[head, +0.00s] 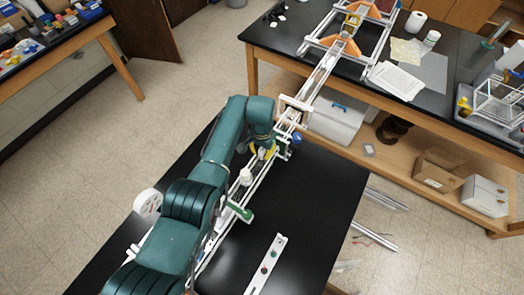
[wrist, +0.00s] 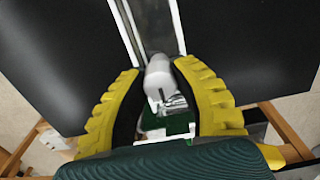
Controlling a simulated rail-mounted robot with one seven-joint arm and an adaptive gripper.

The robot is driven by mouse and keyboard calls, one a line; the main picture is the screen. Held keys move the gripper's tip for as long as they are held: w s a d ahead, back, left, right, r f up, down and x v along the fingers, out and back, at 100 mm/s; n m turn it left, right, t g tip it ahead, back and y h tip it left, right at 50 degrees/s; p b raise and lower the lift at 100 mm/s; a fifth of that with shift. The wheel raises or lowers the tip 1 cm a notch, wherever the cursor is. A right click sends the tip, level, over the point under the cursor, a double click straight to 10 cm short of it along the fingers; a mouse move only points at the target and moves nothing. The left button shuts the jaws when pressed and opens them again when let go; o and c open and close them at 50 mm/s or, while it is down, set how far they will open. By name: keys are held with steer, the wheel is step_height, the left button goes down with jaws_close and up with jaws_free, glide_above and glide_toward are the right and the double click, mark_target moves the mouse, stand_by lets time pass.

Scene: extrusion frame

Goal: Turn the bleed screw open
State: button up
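My gripper (wrist: 157,70) fills the lower part of the wrist view, with two curved yellow fingers and black inner pads. The fingers stand apart, one on each side of a pale rounded cylinder (wrist: 159,78). I cannot tell whether either pad touches it. A metallic piece (wrist: 174,104) and green parts (wrist: 178,125) show below the cylinder, between the fingers. Which piece is the bleed screw is not clear. In the head view, a yellow part of my gripper (head: 264,152) shows at the frame's rail, mostly hidden by my teal arm.
The white extrusion frame (head: 322,68) runs from the black table (head: 318,190) to the rear bench. A blue knob (head: 297,138), white cap (head: 246,176) and green handle (head: 238,211) sit nearby.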

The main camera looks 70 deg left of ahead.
jaws_close()
steer(key=n, duration=1)
steer(key=shift+n, duration=1.9)
